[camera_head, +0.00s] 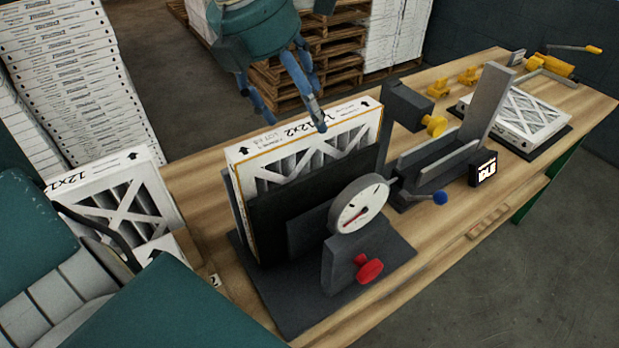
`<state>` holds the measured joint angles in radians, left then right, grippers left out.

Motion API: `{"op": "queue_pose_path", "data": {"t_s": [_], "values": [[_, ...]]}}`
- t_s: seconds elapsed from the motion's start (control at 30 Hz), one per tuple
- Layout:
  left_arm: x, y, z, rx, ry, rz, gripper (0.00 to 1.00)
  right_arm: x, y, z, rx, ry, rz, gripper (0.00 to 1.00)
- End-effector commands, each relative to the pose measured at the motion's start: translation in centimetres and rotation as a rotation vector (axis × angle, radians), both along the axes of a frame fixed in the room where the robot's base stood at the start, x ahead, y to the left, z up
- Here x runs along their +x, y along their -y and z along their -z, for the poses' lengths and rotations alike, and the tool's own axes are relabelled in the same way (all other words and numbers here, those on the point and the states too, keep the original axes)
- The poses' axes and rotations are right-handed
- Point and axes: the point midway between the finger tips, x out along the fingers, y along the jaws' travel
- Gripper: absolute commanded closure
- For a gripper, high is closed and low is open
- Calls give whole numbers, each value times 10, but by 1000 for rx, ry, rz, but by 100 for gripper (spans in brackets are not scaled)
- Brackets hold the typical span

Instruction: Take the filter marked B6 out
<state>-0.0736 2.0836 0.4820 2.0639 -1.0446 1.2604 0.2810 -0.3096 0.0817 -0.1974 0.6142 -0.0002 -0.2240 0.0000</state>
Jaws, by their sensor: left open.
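A boxed filter (310,150) with a white cardboard frame and pleated face stands upright in a dark fixture (300,215) on the wooden bench. Its top edge carries size and lot print; I cannot read B6 on it. My left gripper (295,124) is open just above this top edge, fingers pointing down. One fingertip overlaps the filter's top in the picture; I cannot tell if it touches. Another boxed filter (118,205) stands at the left, and a third (520,115) lies flat at the far right of the bench. No B6 mark is readable on them. My right gripper is not seen.
The fixture has a round dial (360,205) and a red knob (369,270) in front. A grey clamp device (440,165) with a yellow knob stands to its right. A small black display (482,167) is beside it. Stacked boxes (75,80) and pallets stand behind.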

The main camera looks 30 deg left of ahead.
Motion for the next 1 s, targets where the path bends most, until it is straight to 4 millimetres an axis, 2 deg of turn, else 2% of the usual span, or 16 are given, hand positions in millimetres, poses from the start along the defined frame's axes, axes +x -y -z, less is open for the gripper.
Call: {"op": "queue_pose_path", "data": {"t_s": [0.17, 0.3, 0.5, 1.0], "values": [[4, 0, 12, -3, -4, 0, 27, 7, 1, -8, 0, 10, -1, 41], [9, -1, 32, -4, -6, 0, 27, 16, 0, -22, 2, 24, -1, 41], [17, 1, 53, -2, -2, -1, 27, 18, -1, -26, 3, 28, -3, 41], [19, 2, 56, -2, 1, -1, 27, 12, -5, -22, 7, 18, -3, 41]]}}
